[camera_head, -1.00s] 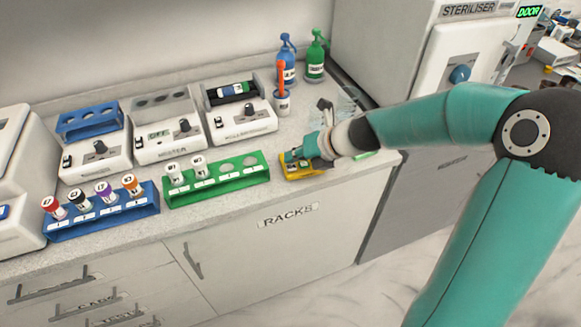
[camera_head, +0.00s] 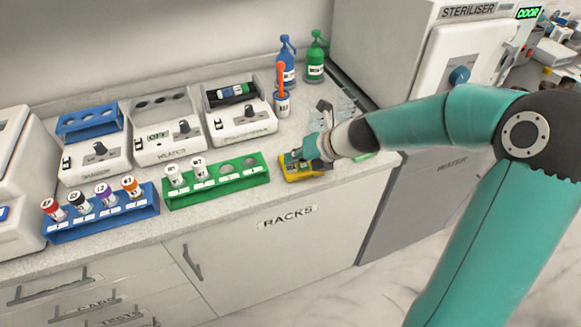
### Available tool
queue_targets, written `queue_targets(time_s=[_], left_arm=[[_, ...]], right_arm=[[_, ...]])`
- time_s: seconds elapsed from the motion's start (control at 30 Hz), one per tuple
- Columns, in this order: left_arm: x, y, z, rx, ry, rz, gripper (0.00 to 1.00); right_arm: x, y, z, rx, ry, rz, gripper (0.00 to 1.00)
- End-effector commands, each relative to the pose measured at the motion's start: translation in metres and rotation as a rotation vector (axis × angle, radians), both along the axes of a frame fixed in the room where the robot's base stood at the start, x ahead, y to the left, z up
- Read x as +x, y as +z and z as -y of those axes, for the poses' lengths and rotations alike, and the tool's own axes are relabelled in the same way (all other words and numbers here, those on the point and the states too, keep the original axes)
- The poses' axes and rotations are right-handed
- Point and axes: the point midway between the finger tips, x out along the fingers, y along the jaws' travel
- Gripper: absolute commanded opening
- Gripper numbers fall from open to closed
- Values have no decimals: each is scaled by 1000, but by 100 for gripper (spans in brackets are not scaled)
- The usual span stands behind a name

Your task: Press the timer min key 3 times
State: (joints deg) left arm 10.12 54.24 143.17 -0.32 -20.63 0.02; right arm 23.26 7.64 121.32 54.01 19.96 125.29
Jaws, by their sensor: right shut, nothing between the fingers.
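The timer (camera_head: 298,175) is a small yellow device lying on the counter, right of the green rack. My right gripper (camera_head: 291,160) is shut and empty, with its fingertips over the timer. The gripper covers much of the timer's top, so the min key and any display are hidden. I cannot tell whether the fingertips touch the timer. My left gripper is not in view.
A green rack (camera_head: 217,187) with two tubes stands left of the timer. A blue rack (camera_head: 101,220) holds several capped tubes. Behind stand a heater (camera_head: 170,148), an orange-handled item in a cup (camera_head: 282,104), and blue (camera_head: 287,70) and green bottles (camera_head: 316,70).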

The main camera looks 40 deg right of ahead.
Motion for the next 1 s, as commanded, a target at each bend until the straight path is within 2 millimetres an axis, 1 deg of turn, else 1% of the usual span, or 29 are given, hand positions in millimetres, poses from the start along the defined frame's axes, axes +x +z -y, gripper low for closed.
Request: queue_targets(time_s=[0.33, 1.0], left_arm=[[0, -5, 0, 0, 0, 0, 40], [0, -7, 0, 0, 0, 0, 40]], right_arm=[[0, -8, 0, 1, 0, -1, 0], [0, -11, -1, 0, 2, 0, 0]])
